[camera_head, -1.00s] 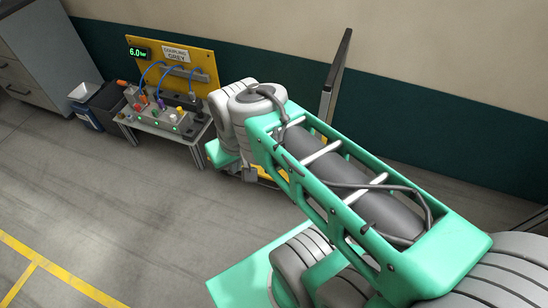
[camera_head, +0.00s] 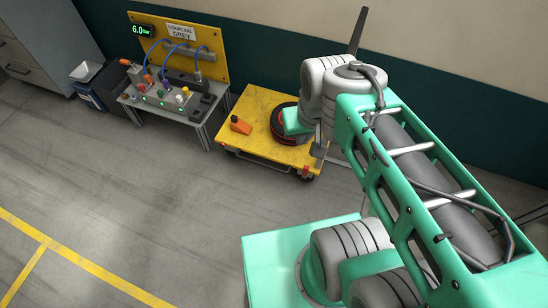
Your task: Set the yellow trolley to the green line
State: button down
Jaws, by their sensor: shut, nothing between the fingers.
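The yellow trolley (camera_head: 258,107) stands on the floor right of the middle, beside the small bench. It is a low flat cart with dark casters and red corner parts. An orange wedge-shaped block (camera_head: 240,125) lies on its left part. A dark round tyre-like thing with a red ring (camera_head: 277,123) sits on its deck, partly covered by my arm. A dark upright bar (camera_head: 358,29) rises behind my arm; I cannot tell whether it belongs to the trolley. My wrist is over the trolley's right side, and my fingers cannot be made out. No green line shows.
A bench (camera_head: 170,105) with a yellow panel (camera_head: 213,53), coloured knobs and blue hoses stands left of the trolley. Dark bins (camera_head: 105,85) and a grey cabinet (camera_head: 40,35) stand farther left. Yellow floor lines (camera_head: 85,265) cross the clear floor at lower left.

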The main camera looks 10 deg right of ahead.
aim_at(255, 106)
jog(key=k, duration=0.55)
jog(key=u, duration=0.8)
jog(key=i, duration=1.15)
jog(key=u, duration=0.2)
